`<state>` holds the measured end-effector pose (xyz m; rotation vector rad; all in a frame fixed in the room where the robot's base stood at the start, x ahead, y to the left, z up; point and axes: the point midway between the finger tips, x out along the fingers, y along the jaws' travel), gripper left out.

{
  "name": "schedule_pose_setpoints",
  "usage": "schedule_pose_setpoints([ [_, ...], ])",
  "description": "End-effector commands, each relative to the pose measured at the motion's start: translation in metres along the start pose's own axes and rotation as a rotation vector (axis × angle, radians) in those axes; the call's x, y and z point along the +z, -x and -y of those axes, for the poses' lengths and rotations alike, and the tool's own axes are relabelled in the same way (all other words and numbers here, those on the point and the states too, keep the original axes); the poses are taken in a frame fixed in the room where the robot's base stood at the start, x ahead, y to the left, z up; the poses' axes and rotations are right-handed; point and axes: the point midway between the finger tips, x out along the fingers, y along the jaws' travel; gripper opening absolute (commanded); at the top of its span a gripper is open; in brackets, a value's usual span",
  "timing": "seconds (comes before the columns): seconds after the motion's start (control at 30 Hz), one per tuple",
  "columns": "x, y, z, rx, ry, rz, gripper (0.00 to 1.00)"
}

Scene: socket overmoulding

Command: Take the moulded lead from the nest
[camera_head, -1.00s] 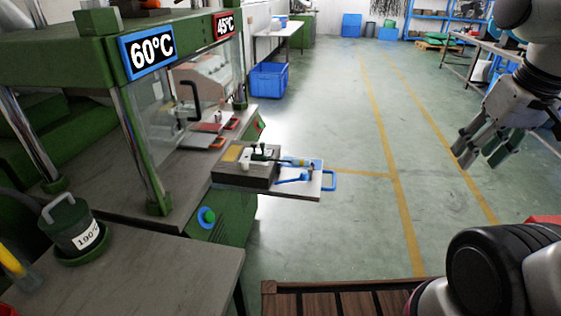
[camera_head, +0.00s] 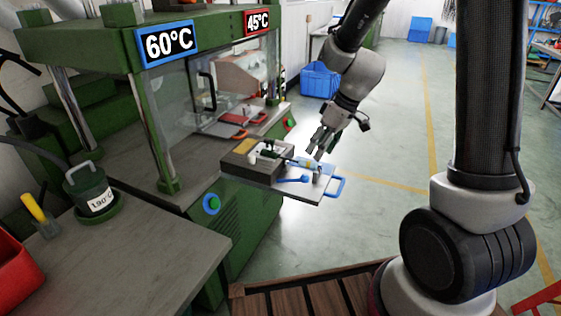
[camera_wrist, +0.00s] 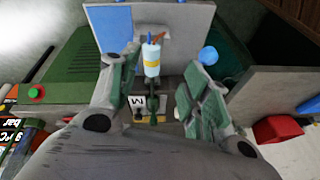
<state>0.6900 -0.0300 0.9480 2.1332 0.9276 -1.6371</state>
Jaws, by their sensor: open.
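The nest (camera_head: 262,168) is a dark block with a tan patch on a pulled-out tray (camera_head: 300,188) with a blue handle, at the front of the green press. The moulded lead lies along the nest and tray; its dark green body (camera_head: 270,153) shows in the head view. In the wrist view its white and yellow end (camera_wrist: 151,62) lies between my fingers, with coloured wire ends beyond it. My gripper (camera_head: 318,142) is open and above the tray, pointing down. It also shows in the wrist view (camera_wrist: 158,85), with one finger on each side of the lead. I cannot tell whether they touch it.
The press (camera_head: 150,120) has a clear guard and signs of 60°C and 45°C. A green pot (camera_head: 90,190) marked 190°C stands on the grey bench at left. The floor right of the tray is clear.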

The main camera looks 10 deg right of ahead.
Motion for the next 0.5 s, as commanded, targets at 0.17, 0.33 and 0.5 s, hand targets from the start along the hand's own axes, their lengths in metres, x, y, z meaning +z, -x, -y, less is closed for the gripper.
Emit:
schedule_pose_setpoints([
  [0.17, -0.016, 0.002, -0.008, 0.044, 0.162, -0.056, 0.47],
  [0.33, -0.018, 0.0, -0.011, 0.058, 0.259, -0.059, 0.47],
  [0.5, -0.019, -0.019, -0.011, 0.055, 0.271, -0.056, 0.47],
])
